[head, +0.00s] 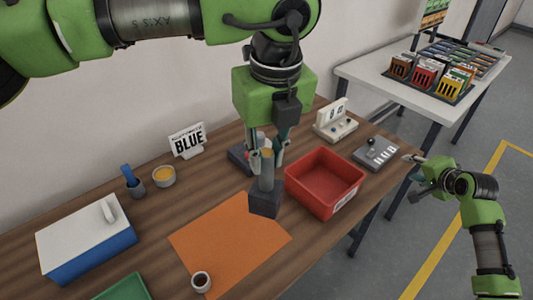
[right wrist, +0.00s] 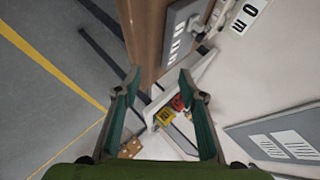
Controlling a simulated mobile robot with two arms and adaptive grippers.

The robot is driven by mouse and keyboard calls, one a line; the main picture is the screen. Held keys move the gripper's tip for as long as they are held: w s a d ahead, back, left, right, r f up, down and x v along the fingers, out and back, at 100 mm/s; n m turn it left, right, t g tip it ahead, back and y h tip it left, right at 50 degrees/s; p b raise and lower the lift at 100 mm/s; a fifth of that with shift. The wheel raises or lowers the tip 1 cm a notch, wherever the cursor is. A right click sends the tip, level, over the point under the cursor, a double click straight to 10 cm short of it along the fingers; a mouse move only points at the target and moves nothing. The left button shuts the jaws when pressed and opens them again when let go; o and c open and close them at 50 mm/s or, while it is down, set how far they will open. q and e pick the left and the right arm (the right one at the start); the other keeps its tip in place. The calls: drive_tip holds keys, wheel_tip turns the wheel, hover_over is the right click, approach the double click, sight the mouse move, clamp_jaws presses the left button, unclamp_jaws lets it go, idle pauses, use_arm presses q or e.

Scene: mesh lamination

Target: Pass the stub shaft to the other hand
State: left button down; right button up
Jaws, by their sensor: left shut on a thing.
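The stub shaft (head: 266,182) is a grey upright cylinder with a tan upper part. My left gripper (head: 265,162) points down from above and is shut on its upper part. The shaft's lower end meets a dark grey block (head: 264,203) beside the orange mat; I cannot tell whether it sits in the block or just above it. My right gripper (head: 416,170) is off the table's right edge, well apart from the shaft. In the right wrist view its two fingers (right wrist: 160,100) are spread with nothing between them.
A red bin (head: 335,201) stands close right of the block. The orange mat (head: 225,240) has a small cup (head: 201,281) at its front. A blue box with white lid (head: 80,228) is at left. A control box (head: 376,154) is near the right edge. A white side table (head: 360,72) stands behind.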

drive_tip(key=s+d+f+n+g+h, duration=0.2)
drive_tip(key=s+f+n, duration=0.15)
drive_tip(key=f, duration=1.05)
drive_tip(key=s+a+f+n+g, duration=0.1)
drive_tip(key=s+a+f, duration=0.25)
drive_tip(key=f, duration=0.35)
drive_tip(key=s+a+f+n+g+y, duration=0.1)
drive_tip(key=s+a+f, duration=0.1)
drive_tip(key=s+f, duration=0.4)
drive_tip(key=s+a+f+n+g, duration=0.15)
drive_tip(key=s+f, duration=0.25)
drive_tip(key=f, duration=0.4)
drive_tip(key=s+a+f+n+g, duration=0.1)
drive_tip(key=s+a+f+n, duration=0.2)
drive_tip(key=s, duration=0.9)
drive_tip(key=s+a+f+n+g+y, duration=0.1)
drive_tip(key=s+a+f+n+g, duration=0.1)
drive_tip(key=s+a+f, duration=0.7)
drive_tip(key=s+a+f+n+g+y, duration=0.1)
drive_tip(key=s+a+f+n, duration=0.3)
drive_tip(key=s, duration=1.1)
drive_tip(key=a+f, duration=0.2)
drive_tip(key=a, duration=0.2)
drive_tip(key=shift+s+f, duration=0.35)
drive_tip(key=shift+f, duration=0.05)
